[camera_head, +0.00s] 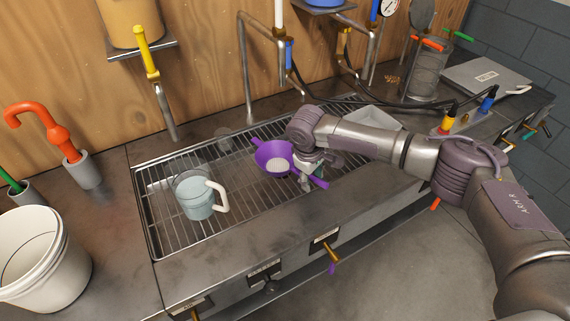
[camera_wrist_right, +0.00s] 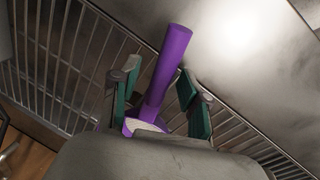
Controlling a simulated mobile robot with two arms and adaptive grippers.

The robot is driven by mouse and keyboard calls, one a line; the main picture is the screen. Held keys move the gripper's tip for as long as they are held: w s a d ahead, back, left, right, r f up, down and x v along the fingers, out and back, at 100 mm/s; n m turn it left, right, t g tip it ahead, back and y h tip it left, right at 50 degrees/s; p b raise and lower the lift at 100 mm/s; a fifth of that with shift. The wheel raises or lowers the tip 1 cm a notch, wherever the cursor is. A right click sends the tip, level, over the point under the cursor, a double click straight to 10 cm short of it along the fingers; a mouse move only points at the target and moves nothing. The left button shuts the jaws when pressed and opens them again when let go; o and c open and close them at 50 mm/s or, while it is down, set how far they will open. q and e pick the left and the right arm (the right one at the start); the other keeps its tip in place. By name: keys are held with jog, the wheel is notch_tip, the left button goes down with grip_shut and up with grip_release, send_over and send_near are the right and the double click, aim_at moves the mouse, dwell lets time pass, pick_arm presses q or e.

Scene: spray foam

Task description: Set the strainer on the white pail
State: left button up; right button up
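The purple strainer (camera_head: 273,155), with a pale mesh, sits on the right part of the metal grate in the head view. Its handle runs to the lower right. My right gripper (camera_head: 306,174) is at the handle, partly covering it. In the right wrist view, the strainer's purple handle (camera_wrist_right: 166,70) lies between the two green-padded fingers of my right gripper (camera_wrist_right: 160,100), with gaps on both sides, so the fingers look open. Most of the strainer's bowl is hidden there. The white pail (camera_head: 78,270) stands at the lower left, open at the top. My left gripper is not in view.
A clear pitcher (camera_head: 195,200) with a white handle stands on the grate (camera_head: 165,235), between strainer and pail. Taps, hoses and a yellow-handled valve (camera_head: 147,55) line the back. An orange-handled tool stands in a grey cup (camera_head: 84,172) behind the pail.

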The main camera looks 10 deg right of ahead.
grip_shut()
